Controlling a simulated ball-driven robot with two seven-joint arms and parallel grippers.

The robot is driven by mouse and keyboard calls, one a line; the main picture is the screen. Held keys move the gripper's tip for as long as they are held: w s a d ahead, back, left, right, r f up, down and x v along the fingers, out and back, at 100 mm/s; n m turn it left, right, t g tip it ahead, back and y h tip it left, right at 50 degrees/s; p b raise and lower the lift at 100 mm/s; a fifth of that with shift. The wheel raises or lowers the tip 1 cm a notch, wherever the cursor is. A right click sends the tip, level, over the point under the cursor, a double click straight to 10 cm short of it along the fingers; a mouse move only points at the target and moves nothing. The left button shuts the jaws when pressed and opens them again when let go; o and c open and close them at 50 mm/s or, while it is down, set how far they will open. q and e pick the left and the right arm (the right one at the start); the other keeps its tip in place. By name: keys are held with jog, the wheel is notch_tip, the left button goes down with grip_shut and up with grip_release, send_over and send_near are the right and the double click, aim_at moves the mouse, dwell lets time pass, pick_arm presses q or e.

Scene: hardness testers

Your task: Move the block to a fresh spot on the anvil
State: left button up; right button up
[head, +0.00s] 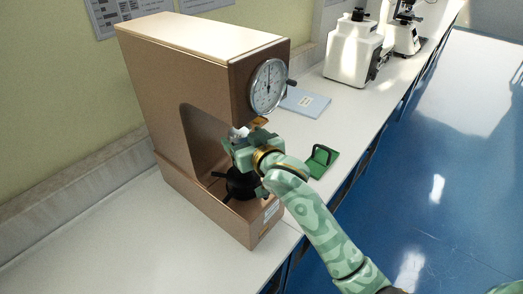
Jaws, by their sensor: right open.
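The brown hardness tester (160,80) stands on the white bench with its round dial (269,86) facing right. My right gripper (238,140) reaches into the tester's throat from the right, in front of the indenter area, and it is open. Below it sits a black hub with handles (240,184), low in the tester's throat. The anvil top and the block are hidden behind my gripper or too small to make out. I cannot tell whether the gripper touches the block. My left gripper is not in view.
A green plate with a dark handle (320,162) lies on the bench right of the tester. A blue booklet (305,102) lies behind it. White instruments (353,50) stand further back. The bench (90,227) is clear at the front left.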

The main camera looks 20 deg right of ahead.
jog(key=p+v, duration=0.1)
jog(key=v, duration=1)
jog(key=shift+w, duration=0.1)
